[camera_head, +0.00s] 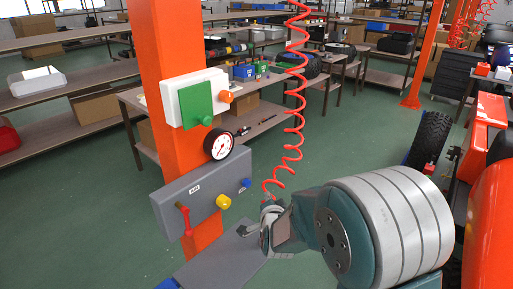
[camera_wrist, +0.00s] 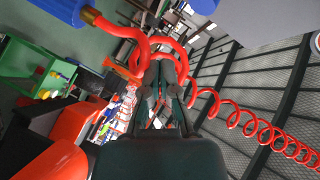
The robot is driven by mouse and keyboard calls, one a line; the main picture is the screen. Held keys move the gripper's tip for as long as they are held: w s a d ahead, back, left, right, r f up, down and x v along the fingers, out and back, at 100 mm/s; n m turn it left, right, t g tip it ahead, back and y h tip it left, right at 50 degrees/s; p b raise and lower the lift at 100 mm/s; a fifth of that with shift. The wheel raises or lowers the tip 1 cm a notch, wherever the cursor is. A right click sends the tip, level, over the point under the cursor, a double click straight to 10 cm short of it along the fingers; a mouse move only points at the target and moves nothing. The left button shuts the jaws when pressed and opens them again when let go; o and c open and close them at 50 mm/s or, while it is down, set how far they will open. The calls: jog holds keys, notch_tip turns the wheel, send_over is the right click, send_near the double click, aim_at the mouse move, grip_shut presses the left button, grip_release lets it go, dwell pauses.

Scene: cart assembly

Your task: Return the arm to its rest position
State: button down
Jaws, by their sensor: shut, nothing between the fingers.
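My arm (camera_head: 385,225) fills the lower right of the head view, with its thick striped link nearest the camera. My gripper (camera_wrist: 165,72) shows in the middle of the wrist view, its dark fingers together with nothing between them. In the head view I cannot make out its fingers clearly. A red coiled hose (camera_head: 293,120) hangs down close to the arm's far end. In the wrist view the hose (camera_wrist: 201,98) loops around behind the fingers; I cannot tell whether it touches them. Its brass fitting and blue end (camera_wrist: 62,10) are at the upper left.
An orange post (camera_head: 162,45) carries a gauge (camera_head: 219,144), a green-and-white box (camera_head: 196,102) and a grey panel (camera_head: 187,190), left of the arm. An orange body with a black wheel (camera_head: 428,140) stands at the right. Shelves line the back; green floor (camera_head: 90,215) is open at left.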

jog(key=s+d+r+n+g, duration=0.3)
jog(key=s+d, duration=0.2)
jog(key=s, duration=0.5)
jog(key=s+d+r+n+g+h, duration=0.1)
jog(key=s+d+r+n+g, duration=0.2)
jog(key=s, duration=0.8)
jog(key=s+d+r+n+g+h, duration=0.1)
jog(key=s+d+r+n+g, duration=0.2)
jog(key=s+d, duration=0.4)
jog(key=s+r+n, duration=0.1)
jog(key=s+r, duration=0.1)
jog(key=s, duration=0.2)
jog(key=shift+s+d+g, duration=0.2)
jog(key=shift+d+g, duration=0.05)
jog(key=shift+g, duration=0.05)
